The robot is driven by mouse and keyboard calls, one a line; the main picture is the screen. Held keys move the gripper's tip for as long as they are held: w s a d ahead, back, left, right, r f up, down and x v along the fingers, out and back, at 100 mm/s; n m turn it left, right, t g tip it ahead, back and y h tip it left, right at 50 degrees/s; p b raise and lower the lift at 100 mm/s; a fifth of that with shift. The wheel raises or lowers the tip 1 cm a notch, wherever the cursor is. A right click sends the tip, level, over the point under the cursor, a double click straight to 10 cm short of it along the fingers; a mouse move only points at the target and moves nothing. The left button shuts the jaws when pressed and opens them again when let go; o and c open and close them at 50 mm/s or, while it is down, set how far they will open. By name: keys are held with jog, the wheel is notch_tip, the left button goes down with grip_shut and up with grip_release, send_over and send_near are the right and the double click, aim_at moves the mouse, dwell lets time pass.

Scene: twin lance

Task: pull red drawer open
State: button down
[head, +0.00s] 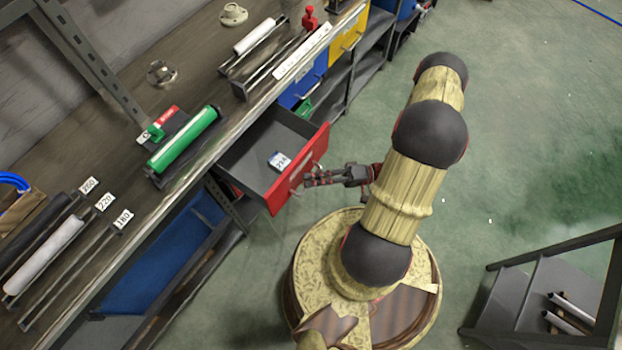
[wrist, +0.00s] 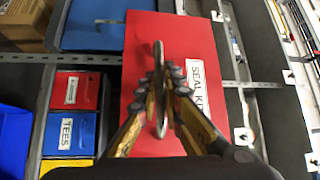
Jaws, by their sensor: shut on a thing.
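The red drawer (head: 298,172) stands pulled out from under the workbench in the head view, with its grey inside (head: 250,150) showing. A small white-and-blue labelled item (head: 279,160) lies in it. The red front (wrist: 190,45) fills the middle of the wrist view and bears a white "SEAL KIT" label (wrist: 203,90). My gripper (head: 310,180) is at the front of the drawer. In the wrist view, the fingers of my gripper (wrist: 162,90) are closed around the drawer's grey metal handle (wrist: 159,55). The fingers partly hide the handle.
The workbench (head: 205,85) holds a green cylinder (head: 183,138), rods and white tags. A blue drawer (head: 303,80) and a yellow drawer (head: 348,35) sit farther along, shut. Open green floor (head: 520,130) lies to the right. A dark rack (head: 545,290) stands at lower right.

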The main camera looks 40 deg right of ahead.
jog(key=c, duration=2)
grip_release()
jog(key=shift+o, duration=0.2)
jog(key=shift+d, duration=0.1)
jog(key=v, duration=1.2)
